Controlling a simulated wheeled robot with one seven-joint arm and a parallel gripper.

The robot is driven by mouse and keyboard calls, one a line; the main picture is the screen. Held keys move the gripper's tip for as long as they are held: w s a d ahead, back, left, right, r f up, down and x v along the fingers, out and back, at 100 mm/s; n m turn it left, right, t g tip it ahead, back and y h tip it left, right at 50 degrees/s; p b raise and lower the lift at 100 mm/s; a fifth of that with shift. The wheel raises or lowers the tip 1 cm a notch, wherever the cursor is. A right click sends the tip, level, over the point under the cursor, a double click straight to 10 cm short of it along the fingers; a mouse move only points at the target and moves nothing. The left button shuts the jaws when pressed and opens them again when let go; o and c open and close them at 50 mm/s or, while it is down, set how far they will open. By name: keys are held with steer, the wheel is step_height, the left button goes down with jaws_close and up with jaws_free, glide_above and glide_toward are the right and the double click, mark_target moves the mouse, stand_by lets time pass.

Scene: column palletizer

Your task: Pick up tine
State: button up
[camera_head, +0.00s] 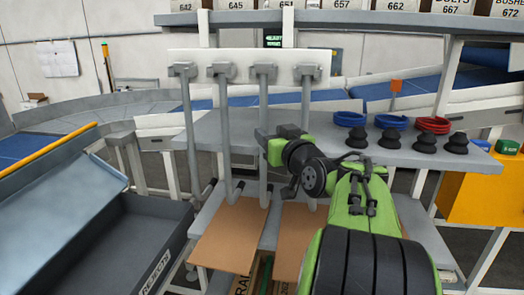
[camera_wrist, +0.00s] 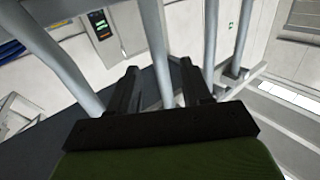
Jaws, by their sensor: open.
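Several grey tines hang in a row from clamps on a white board, upright in the head view. The third tine from the left (camera_head: 264,100) stands behind my gripper (camera_head: 268,140). In the wrist view, my gripper (camera_wrist: 160,78) is open, with two black fingers apart and nothing clamped. One tine (camera_wrist: 157,45) runs between the two fingertips there; whether it touches either finger I cannot tell. Another tine (camera_wrist: 58,60) is left of the fingers, and a further tine (camera_wrist: 210,40) is to the right.
A grey table (camera_head: 345,150) holds black suction cups (camera_head: 394,138) and blue and red coiled hoses (camera_head: 432,125). Brown cardboard sheets (camera_head: 230,232) lie below the tines. A grey bin (camera_head: 155,225) stands at left, and a yellow box (camera_head: 490,190) at right.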

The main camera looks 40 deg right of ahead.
mark_target(265, 128)
steer(key=p+x, duration=0.1)
steer(key=x, duration=0.4)
steer(key=shift+w+d+p, duration=0.15)
steer(key=shift+w+p, duration=0.2)
steer(key=shift+s+r, duration=0.1)
steer(key=shift+s, duration=0.05)
steer(key=shift+c, duration=0.5)
jaws_close()
